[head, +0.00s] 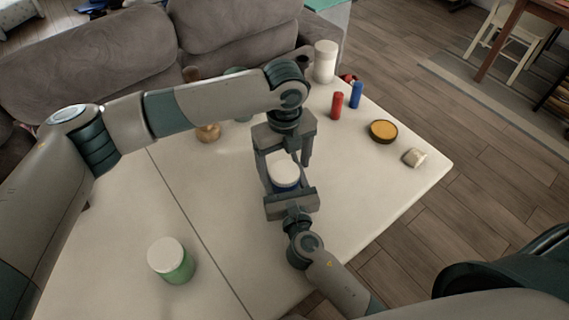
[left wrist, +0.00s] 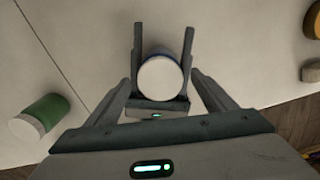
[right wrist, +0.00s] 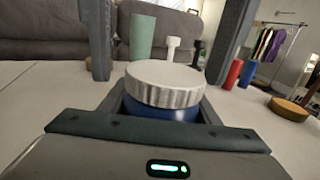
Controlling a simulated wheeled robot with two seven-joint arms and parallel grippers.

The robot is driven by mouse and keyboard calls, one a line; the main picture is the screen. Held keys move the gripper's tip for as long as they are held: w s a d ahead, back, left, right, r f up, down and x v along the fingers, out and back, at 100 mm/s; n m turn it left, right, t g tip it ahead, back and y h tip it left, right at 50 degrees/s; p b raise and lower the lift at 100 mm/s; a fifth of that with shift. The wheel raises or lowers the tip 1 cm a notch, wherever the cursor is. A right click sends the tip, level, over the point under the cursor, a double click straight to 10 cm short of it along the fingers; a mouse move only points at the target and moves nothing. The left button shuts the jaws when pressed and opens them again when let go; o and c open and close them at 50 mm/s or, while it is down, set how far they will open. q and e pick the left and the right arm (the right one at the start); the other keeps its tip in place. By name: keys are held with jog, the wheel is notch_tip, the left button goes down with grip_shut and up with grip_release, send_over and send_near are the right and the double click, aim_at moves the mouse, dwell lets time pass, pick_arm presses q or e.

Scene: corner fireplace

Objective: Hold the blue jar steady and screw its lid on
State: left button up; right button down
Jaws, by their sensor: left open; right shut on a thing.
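The blue jar (head: 287,187) stands upright on the white table, with the white lid (head: 284,173) on its top. In the right wrist view the ribbed lid (right wrist: 165,83) looks level over the blue body (right wrist: 158,110); how tightly it is threaded cannot be told. My right gripper (right wrist: 160,100) is shut on the jar's body below the lid. My left gripper (head: 289,163) points down from above, open and empty. In the left wrist view its fingers (left wrist: 162,95) are spread wide, apart from the lid (left wrist: 160,79).
A green jar with a white lid (head: 172,261) stands at the front left. Red (head: 337,106) and blue (head: 356,95) cylinders, a yellow-topped round tin (head: 383,131) and a pale block (head: 414,157) are at the right. A white canister (head: 325,62) stands behind; a sofa (head: 110,60) borders the table.

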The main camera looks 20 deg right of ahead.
pick_arm(q)
jog(key=shift+r, duration=0.1)
jog(key=shift+r, duration=2.15)
jog(key=shift+n, duration=0.3)
jog(key=shift+c, duration=0.4)
